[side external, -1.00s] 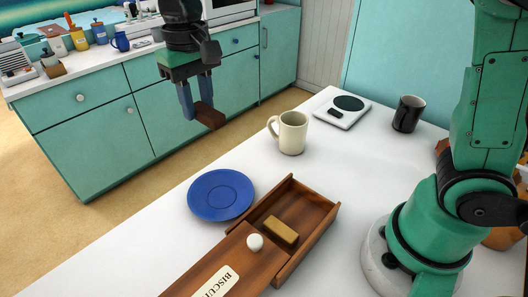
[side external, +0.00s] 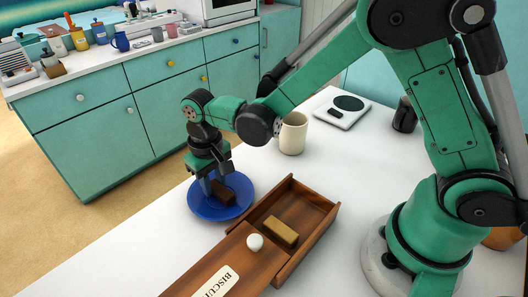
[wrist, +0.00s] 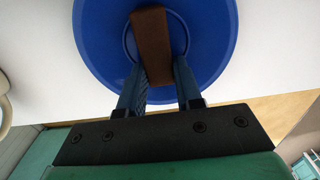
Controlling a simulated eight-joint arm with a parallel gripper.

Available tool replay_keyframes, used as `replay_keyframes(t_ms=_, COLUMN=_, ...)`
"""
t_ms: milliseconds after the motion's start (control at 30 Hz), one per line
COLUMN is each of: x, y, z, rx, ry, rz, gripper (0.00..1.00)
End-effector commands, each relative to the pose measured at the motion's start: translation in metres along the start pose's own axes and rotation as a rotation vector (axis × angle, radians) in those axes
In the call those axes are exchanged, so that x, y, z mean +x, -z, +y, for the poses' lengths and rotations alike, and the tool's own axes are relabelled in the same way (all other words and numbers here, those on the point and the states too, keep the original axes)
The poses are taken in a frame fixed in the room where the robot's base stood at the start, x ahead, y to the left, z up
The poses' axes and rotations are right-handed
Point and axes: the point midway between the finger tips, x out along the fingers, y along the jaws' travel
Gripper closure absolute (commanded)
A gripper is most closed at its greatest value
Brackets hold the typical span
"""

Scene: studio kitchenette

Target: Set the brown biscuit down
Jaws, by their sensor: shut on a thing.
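The brown biscuit (side external: 223,193) is a dark brown bar, low over the blue plate (side external: 240,207). I cannot tell whether it touches the plate. My gripper (side external: 213,190) is shut on the biscuit from above. In the wrist view the biscuit (wrist: 151,45) sits between the two fingers of my gripper (wrist: 158,80), over the middle of the blue plate (wrist: 215,45). The fingers hide part of the biscuit in the side view.
An open wooden biscuit box (side external: 318,229) with a lighter tan biscuit (side external: 281,231) in it stands close to the plate. Its lid has a white knob (side external: 255,242). A cream mug (side external: 292,137), a white scale (side external: 342,110) and a dark mug (side external: 404,116) stand farther back.

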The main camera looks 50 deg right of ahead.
Motion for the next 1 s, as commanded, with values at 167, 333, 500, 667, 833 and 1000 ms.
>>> replay_keyframes(t_ms=167, x=0.001, y=0.0, z=0.0, rx=0.0, ry=0.0, rz=0.0, gripper=1.0)
replay_keyframes(t_ms=333, x=0.003, y=0.0, z=0.0, rx=0.0, ry=0.0, rz=0.0, gripper=1.0)
replay_keyframes(t_ms=500, x=0.004, y=0.0, z=0.0, rx=0.0, ry=0.0, rz=0.0, gripper=0.39)
replay_keyframes(t_ms=667, x=0.003, y=0.0, z=0.0, rx=0.0, ry=0.0, rz=0.0, gripper=0.39)
replay_keyframes(t_ms=833, x=-0.005, y=0.0, z=0.0, rx=0.0, ry=0.0, rz=0.0, gripper=0.39)
replay_keyframes(t_ms=1000, x=-0.034, y=-0.001, z=0.0, rx=0.0, ry=0.0, rz=0.0, gripper=0.39)
